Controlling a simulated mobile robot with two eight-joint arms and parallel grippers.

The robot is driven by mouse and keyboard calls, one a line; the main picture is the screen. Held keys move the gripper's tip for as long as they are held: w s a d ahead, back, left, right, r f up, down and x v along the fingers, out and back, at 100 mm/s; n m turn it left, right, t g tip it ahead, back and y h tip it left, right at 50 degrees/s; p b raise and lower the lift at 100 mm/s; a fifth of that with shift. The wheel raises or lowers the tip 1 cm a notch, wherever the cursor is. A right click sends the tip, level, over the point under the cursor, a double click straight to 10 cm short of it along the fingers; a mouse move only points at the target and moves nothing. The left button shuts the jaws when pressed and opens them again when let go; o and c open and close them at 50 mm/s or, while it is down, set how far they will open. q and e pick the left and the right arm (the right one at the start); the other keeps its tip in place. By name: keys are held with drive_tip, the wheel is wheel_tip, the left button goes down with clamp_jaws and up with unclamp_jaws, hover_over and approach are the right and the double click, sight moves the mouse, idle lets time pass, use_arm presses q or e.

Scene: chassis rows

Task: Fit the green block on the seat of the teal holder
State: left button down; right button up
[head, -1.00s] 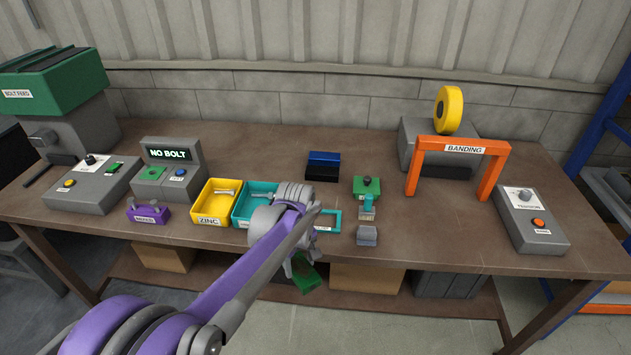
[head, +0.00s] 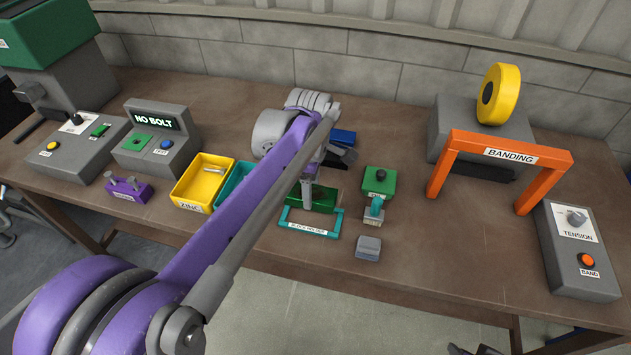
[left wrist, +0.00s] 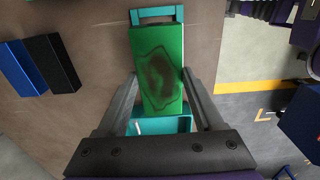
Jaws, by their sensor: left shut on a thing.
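The green block (head: 311,198) is held in my left gripper (head: 305,190), which is shut on it. In the left wrist view the block (left wrist: 158,70) lies lengthwise between the two fingers (left wrist: 157,95), with a dark ring-like mark on its face. The teal holder (head: 310,232) is a low open frame with a label on its front bar. The block is over the holder's area. Part of the frame (left wrist: 158,14) shows beyond the block in the left wrist view. I cannot tell whether the block touches the holder. Of my right gripper, at most dark parts show at the bottom edge of the head view.
A teal bin (head: 233,180) and a yellow bin (head: 202,182) stand left of the holder. A blue block (head: 343,136) is behind. An orange arch (head: 505,158) stands at right.

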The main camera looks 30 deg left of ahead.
use_arm(q)
drive_tip(key=shift+s+f+b, duration=0.2)
drive_tip(key=shift+f+b, duration=0.25)
drive_tip(key=shift+f, duration=0.25)
drive_tip(key=shift+w+f+b, duration=0.15)
drive_tip(key=shift+f+b, duration=1.25)
drive_tip(key=shift+f, duration=0.65)
drive_tip(key=shift+f, duration=0.15)
drive_tip(key=shift+f+b, duration=0.55)
drive_tip(key=shift+f, duration=0.45)
unclamp_jaws()
drive_tip(key=shift+r, duration=0.1)
wheel_tip(320, 180, up, 11)
drive_tip(key=shift+f+p, duration=0.15)
drive_tip(key=shift+p, duration=0.5)
